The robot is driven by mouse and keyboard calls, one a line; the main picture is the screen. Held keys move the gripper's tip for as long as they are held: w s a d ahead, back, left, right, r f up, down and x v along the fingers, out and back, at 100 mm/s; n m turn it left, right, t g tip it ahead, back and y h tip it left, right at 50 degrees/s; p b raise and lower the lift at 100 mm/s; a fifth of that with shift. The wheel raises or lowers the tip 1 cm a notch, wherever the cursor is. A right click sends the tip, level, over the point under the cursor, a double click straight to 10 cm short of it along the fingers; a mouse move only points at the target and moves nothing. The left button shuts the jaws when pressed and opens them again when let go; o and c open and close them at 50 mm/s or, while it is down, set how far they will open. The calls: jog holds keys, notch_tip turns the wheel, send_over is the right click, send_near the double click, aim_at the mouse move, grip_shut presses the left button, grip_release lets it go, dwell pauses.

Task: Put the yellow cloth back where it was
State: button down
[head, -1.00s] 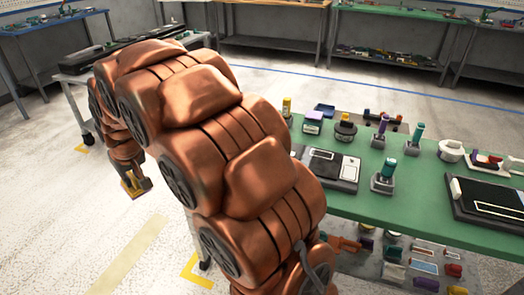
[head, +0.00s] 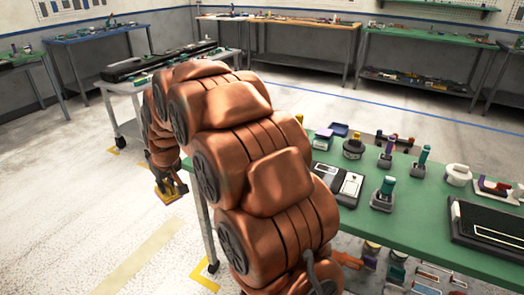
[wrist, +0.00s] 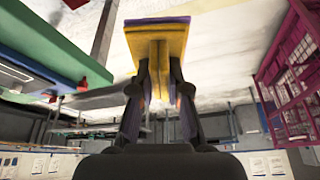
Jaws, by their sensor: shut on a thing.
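The yellow cloth (wrist: 158,42) is in the wrist view, a stiff-looking T-shaped yellow piece with a purple strip along its far edge. My gripper (wrist: 158,92) is shut on its narrow part, with one finger on each side. In the head view, my gripper (head: 168,184) hangs low beyond my arm, left of the green table, with the yellow cloth (head: 163,195) small at its tip. The cloth is held clear of the tables, over the pale floor. My arm hides part of the green table's left end.
The green table (head: 400,222) at right carries several tools and holders, with more items on a lower shelf. A grey cart (head: 125,88) with a black case stands behind my arm. Open floor (head: 75,190) lies at left. A magenta mesh rack (wrist: 290,75) shows in the wrist view.

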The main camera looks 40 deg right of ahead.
jog(key=s+d+p, duration=0.3)
jog(key=s+d, duration=0.2)
jog(key=d, duration=1)
jog(key=s+d+m+p, duration=0.1)
jog(key=s+d+p, duration=0.3)
jog(key=d, duration=1.1)
jog(key=shift+s+r+m+h+p, duration=0.3)
jog(key=shift+s+h, duration=0.1)
jog(key=shift+s, duration=0.45)
jog(key=shift+f+b, duration=0.15)
jog(key=shift+b, duration=0.45)
jog(key=shift+f+b, duration=2)
jog(key=shift+f, duration=1.1)
jog(key=shift+f+b, duration=0.85)
jog(key=shift+b, duration=0.15)
